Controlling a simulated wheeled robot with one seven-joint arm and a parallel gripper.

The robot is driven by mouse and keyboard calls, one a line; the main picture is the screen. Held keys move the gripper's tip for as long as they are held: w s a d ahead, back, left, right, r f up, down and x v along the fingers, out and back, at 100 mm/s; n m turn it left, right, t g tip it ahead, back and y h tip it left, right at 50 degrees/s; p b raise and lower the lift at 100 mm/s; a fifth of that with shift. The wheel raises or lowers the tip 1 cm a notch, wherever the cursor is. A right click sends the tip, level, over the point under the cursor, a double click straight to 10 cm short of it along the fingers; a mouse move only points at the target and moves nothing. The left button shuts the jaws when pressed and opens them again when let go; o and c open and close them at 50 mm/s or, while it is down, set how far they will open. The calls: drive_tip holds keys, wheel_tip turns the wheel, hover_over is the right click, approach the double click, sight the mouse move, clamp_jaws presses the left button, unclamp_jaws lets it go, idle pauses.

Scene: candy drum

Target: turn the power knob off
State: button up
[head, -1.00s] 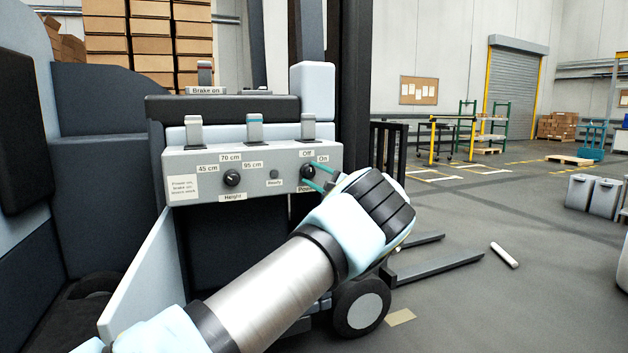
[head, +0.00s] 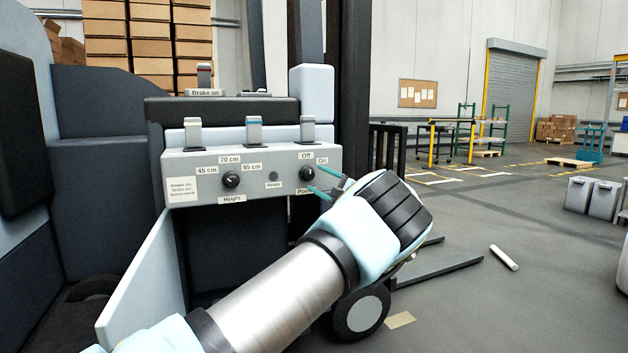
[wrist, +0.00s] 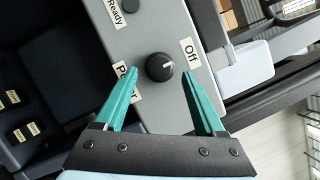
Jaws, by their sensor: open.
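The power knob (head: 307,174) is a round black knob at the right end of the grey control panel (head: 215,190). The Off label (head: 306,155) is above it and the On label (head: 322,161) to its upper right. In the wrist view the knob (wrist: 160,67) shows a short white mark that appears to face the Off label (wrist: 189,52). My gripper (head: 320,178) is open, its teal fingers spread and empty. The fingertips are just off the panel, apart from the knob. The Power label is partly hidden by a finger.
The height knob (head: 231,180) and a small Ready light (head: 273,175) are on the same panel. Several levers, one of them (head: 254,130), stand above it. A lever with a Brake on label (head: 205,92) is higher up. Open floor lies to the right.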

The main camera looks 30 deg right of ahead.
drive_tip(key=v, duration=0.7)
drive_tip(key=shift+s+b, duration=0.35)
drive_tip(key=shift+s, duration=0.05)
drive_tip(key=shift+s+d+f, duration=0.1)
drive_tip(key=shift+f, duration=0.05)
